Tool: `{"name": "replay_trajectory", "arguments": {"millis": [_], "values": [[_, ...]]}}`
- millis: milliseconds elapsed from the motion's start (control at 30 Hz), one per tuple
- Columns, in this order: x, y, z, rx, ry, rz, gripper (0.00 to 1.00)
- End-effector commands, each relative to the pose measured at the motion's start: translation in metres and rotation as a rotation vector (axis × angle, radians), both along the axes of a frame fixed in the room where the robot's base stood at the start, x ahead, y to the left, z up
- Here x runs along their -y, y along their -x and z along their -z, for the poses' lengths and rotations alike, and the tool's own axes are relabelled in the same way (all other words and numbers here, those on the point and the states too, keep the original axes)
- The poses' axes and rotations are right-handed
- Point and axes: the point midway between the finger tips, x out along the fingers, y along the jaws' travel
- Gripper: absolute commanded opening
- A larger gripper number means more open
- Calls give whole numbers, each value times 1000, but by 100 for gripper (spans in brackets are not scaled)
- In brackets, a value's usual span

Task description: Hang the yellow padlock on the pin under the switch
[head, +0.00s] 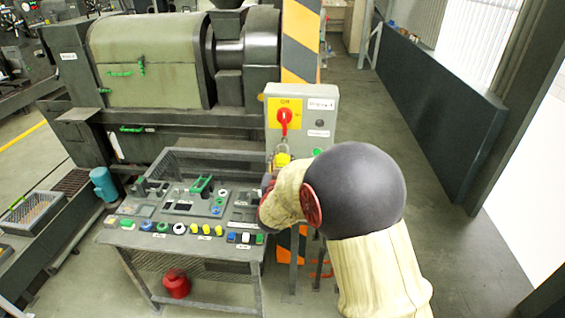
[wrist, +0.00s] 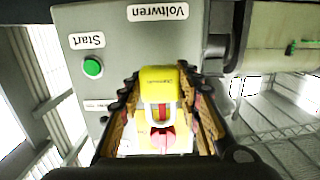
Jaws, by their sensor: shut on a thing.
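The yellow padlock (head: 283,159) is in front of the grey switch box (head: 329,104), just below the red rotary switch (head: 284,117) on its yellow plate. In the wrist view my gripper (wrist: 160,78) is shut on the body of the yellow padlock (wrist: 158,84), with a finger on each side. Its shackle points toward the red switch (wrist: 160,138), which shows beyond it. The pin cannot be made out; the padlock and fingers cover that spot. I cannot tell whether the shackle is around it. In the head view my arm hides most of the gripper.
A work table (head: 185,244) with several padlocks and lockout parts stands left of my arm. A green start button (wrist: 92,67) is on the box beside the gripper. A striped post (head: 300,45) rises behind the box, and the floor at right is clear.

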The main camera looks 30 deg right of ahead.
Motion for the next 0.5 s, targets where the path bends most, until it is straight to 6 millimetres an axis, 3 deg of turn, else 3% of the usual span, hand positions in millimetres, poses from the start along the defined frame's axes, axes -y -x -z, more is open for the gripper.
{"name": "replay_trajectory", "arguments": {"millis": [500], "values": [[7,-10,0,1,-1,1,8]]}}
